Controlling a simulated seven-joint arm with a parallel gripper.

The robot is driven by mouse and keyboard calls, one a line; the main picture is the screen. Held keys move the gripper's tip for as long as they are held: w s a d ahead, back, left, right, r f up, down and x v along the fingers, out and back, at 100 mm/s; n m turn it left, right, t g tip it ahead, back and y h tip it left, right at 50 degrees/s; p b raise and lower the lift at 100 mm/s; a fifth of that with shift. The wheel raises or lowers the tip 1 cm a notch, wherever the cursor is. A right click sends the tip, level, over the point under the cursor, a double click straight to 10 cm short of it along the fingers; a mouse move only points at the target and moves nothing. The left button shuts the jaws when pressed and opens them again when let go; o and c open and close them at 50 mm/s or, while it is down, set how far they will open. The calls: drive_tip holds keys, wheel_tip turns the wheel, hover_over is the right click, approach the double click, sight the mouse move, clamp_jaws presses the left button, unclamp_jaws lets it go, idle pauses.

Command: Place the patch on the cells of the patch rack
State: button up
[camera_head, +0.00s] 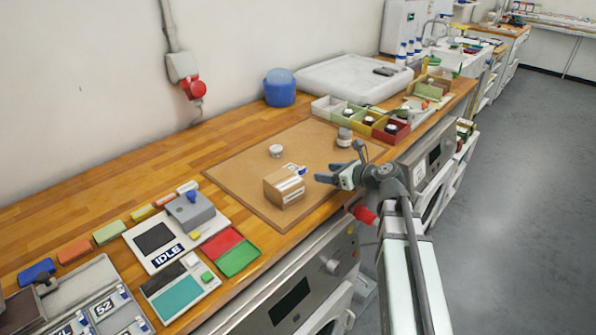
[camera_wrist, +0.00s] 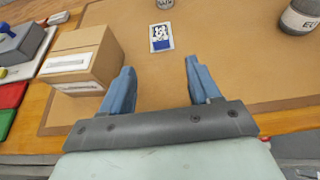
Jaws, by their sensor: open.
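A small blue and white patch (camera_wrist: 161,37) lies flat on the brown mat, just ahead of the gap between my fingers in the wrist view. In the head view it shows beside the cardboard box (camera_head: 284,188), partly hidden by it. My gripper (camera_head: 338,163) is open and empty, above the mat to the right of the box; the wrist view shows both blue fingers (camera_wrist: 160,68) apart. A grey rack (camera_head: 80,287) with labelled cells, one marked 52, stands at the bottom left of the head view, cut off by the edge. It looks like the patch rack.
The box (camera_wrist: 82,60) is close to my left finger. A small white-topped jar (camera_head: 276,151) and a grey jar (camera_head: 344,137) stand on the mat (camera_head: 235,163). A device reading IDLE (camera_head: 165,242) and red and green pads (camera_head: 231,251) lie between box and rack.

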sight(304, 169)
drive_tip(key=shift+x, duration=5.15)
drive_tip(key=shift+c, duration=0.2)
clamp_jaws()
drive_tip(key=shift+r, duration=0.1)
